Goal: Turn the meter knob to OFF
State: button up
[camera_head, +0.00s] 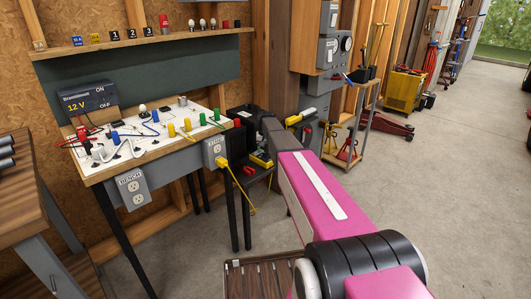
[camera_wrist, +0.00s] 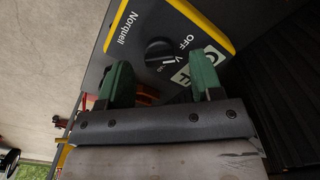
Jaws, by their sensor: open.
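In the wrist view, the dark grey meter (camera_wrist: 128,52) with yellow edging fills the upper middle, marked "Norquell". Its round black knob (camera_wrist: 158,54) has a white mark pointing right, near the V label and below the OFF label in the picture. A pale display (camera_wrist: 190,74) with large characters is partly hidden behind a finger. My gripper (camera_wrist: 162,78) is open; its two green fingers stand apart on either side below the knob, not closed on it. In the head view, my arm hides most of the area around the gripper.
A workbench (camera_head: 150,154) with wires, coloured terminals and a 12 V box (camera_head: 88,101) stands left of my arm. A yellow lead hangs from the bench's outlet box (camera_head: 215,152). A wooden cart (camera_head: 358,118) stands beyond. The concrete floor at right is clear.

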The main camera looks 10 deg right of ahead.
notch_tip(320, 180, up, 9)
dwell(0.3)
jog(key=shift+r, duration=0.1)
jog(key=s+f, duration=0.4)
jog(key=s, duration=0.8)
jog(key=s+f+n, duration=0.1)
jog(key=s+f, duration=0.3)
jog(key=s, duration=0.9)
jog(key=s+f, duration=0.4)
jog(key=s, duration=0.8)
jog(key=shift+s+f+n, duration=0.2)
jog(key=shift+f+n, duration=0.1)
jog(key=shift+f, duration=0.05)
